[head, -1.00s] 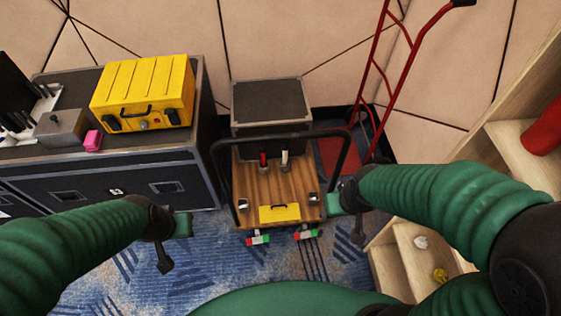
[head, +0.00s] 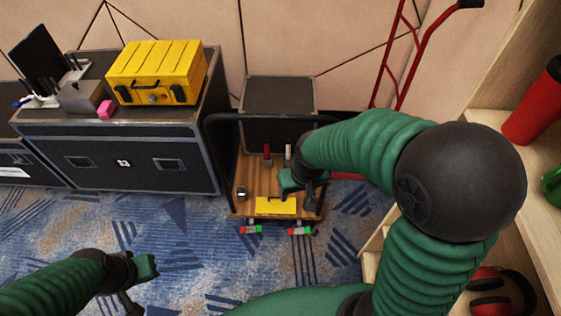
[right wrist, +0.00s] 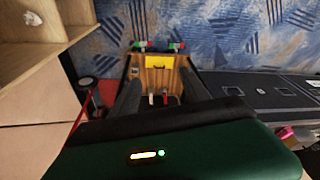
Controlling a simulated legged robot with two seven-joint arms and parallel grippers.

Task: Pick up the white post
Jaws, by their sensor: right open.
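The white post (head: 288,152) stands upright on the wooden deck of a cart (head: 243,172), just right of a red post (head: 267,153). In the right wrist view the white post (right wrist: 151,99) shows small between my two dark fingers, farther off along their line. My right gripper (head: 298,192) is open and empty, above the deck, in front of the white post in the picture and apart from it. My right arm covers part of the deck's right side. My left gripper (head: 138,283) is low at the left over the carpet, its jaw state unclear.
A yellow box (head: 275,206) lies at the cart's front. The cart's black handle and a dark case (head: 278,98) are behind the posts. A black flight case (head: 120,162) stands left, a red hand truck (head: 386,70) behind, wooden shelves (head: 537,215) right.

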